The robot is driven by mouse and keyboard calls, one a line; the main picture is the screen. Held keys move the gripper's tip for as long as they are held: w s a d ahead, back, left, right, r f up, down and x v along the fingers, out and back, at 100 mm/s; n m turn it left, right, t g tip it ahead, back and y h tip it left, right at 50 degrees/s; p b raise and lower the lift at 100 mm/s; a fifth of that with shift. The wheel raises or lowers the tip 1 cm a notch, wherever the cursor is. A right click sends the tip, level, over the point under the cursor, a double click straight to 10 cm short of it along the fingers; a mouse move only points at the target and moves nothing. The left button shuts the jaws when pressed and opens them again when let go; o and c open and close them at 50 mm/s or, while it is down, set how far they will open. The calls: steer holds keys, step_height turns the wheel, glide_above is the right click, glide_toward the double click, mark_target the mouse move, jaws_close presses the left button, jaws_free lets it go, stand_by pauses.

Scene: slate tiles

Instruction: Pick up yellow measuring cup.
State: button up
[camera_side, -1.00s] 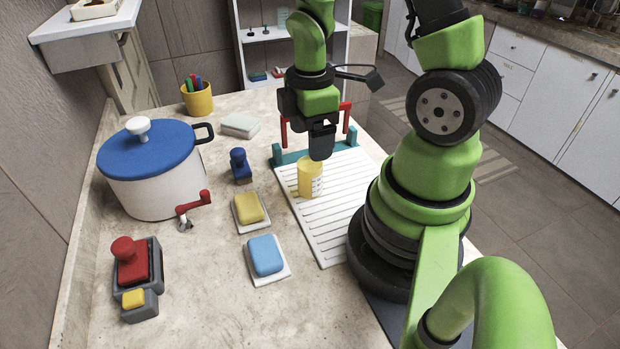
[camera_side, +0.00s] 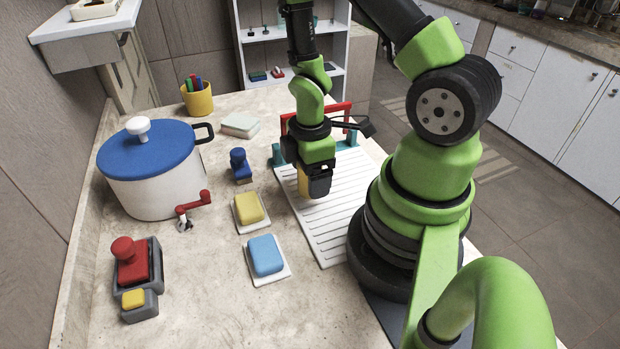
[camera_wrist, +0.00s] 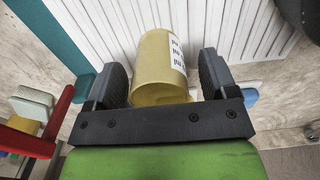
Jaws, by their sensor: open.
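The yellow measuring cup (camera_wrist: 156,62) stands on the white ribbed board (camera_side: 331,229). It has dark measuring marks on its side in the wrist view. In the side view only a strip of the cup (camera_side: 303,184) shows, the rest hidden behind my gripper (camera_side: 318,188). In the wrist view my gripper (camera_wrist: 160,85) is open, with one dark finger on each side of the cup. The fingers look apart from the cup's wall, with a small gap on each side.
A red bar on teal posts (camera_side: 279,155) stands just behind my gripper. Left of the board are a yellow sponge (camera_side: 249,207), a blue sponge (camera_side: 265,254), a blue stamp-like object (camera_side: 239,164) and a large pot with a blue lid (camera_side: 150,152). The front of the board is clear.

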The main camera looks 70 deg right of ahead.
steer(key=c, duration=1)
